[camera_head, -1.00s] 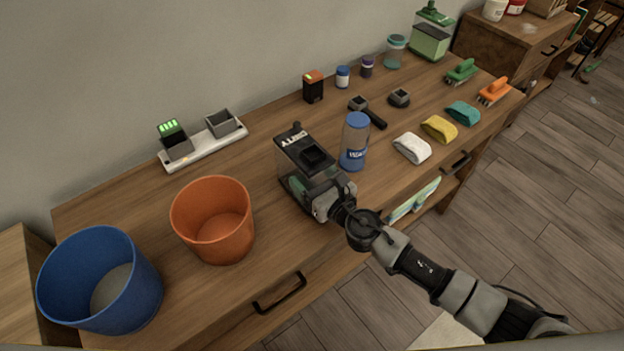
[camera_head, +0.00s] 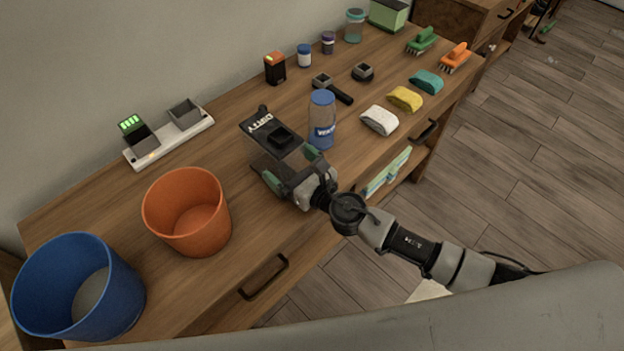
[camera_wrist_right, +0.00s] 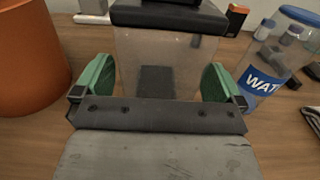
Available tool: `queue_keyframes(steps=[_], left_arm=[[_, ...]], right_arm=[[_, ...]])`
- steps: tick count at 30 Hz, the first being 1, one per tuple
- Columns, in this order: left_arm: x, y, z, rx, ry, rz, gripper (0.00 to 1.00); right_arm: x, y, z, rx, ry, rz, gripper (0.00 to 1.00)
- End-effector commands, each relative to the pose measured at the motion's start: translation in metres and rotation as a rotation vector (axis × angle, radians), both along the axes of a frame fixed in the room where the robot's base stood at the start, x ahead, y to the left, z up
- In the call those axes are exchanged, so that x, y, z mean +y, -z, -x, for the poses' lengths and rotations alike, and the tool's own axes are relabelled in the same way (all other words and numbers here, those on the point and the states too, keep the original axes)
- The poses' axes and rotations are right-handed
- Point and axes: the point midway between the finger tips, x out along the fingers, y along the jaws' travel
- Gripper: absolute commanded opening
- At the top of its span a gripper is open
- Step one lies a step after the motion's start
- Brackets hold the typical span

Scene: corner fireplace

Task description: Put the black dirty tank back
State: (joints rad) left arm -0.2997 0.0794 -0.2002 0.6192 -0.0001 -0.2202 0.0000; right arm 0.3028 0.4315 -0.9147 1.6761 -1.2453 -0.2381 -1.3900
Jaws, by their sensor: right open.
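The dirty tank (camera_head: 258,129) has a black lid marked "DIRTY" and a clear body. It stands on the wooden workbench (camera_head: 246,226) between the orange bucket and the blue-capped water bottle (camera_head: 322,112). My right gripper (camera_head: 292,168) is at the tank's near side, open, with a green finger on each side of it. In the right wrist view, the tank's clear body (camera_wrist_right: 165,52) shows between the two green fingers (camera_wrist_right: 158,83), with small gaps seeming to remain. The fingers and wrist hide the tank's lower near part. My left gripper is not in view.
An orange bucket (camera_head: 187,213) and a blue bucket (camera_head: 78,287) stand to the left. A white charging dock (camera_head: 170,139) is near the wall. The water bottle is close on the tank's right. Sponges and brushes lie farther right.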

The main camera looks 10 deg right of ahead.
Motion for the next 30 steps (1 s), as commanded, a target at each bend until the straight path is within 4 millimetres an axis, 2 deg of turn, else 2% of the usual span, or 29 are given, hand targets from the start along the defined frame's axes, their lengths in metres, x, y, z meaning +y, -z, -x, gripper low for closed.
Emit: queue_keyframes(steps=[6,12,18,30], left_arm=[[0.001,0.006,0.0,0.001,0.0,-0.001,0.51],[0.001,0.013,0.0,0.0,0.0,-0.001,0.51],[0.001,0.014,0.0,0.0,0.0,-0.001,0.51],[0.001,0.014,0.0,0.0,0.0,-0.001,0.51]], right_arm=[[-0.03,0.003,0.041,0.002,0.001,0.003,1.0],[-0.049,0.002,0.067,0.001,0.001,0.001,1.0],[-0.056,0.0,0.077,-0.001,0.0,0.0,1.0],[-0.056,-0.001,0.077,-0.001,0.001,-0.001,1.0]])
